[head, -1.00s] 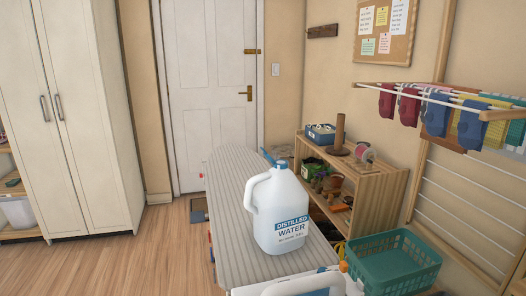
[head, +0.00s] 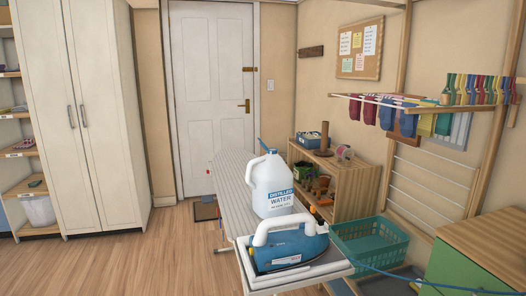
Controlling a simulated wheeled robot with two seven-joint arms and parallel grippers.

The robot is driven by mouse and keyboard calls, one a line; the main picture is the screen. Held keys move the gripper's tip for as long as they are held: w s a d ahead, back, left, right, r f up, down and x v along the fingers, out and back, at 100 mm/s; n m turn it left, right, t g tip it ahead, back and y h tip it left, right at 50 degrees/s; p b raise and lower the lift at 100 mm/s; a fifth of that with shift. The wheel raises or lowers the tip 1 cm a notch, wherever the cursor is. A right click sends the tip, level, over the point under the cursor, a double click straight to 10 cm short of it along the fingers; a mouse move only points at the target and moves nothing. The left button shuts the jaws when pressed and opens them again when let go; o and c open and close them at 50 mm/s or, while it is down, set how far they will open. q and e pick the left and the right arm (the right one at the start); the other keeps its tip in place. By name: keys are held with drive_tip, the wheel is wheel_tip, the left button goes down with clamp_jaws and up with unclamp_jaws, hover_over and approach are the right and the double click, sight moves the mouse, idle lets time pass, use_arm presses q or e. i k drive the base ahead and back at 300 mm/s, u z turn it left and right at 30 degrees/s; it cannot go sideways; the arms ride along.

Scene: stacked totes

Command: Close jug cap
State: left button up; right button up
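A white jug (head: 268,190) labelled "Distilled Water" stands upright on the striped ironing board (head: 232,165) in the middle of the head view. Its handle is on the left side. A blue cap (head: 263,146) is at the jug's top and looks tilted up at an angle rather than lying flat over the mouth. The mouth itself is too small to make out clearly. Neither of my grippers is in view.
A blue and white iron (head: 288,248) rests at the board's near end, in front of the jug. A green basket (head: 368,240) and a wooden shelf (head: 345,190) stand to the right. A drying rack (head: 400,100) hangs on the right wall. The floor at left is clear.

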sight(264, 146)
drive_tip(key=u, duration=1.05)
drive_tip(key=i, duration=3.75)
drive_tip(key=z, duration=4.1)
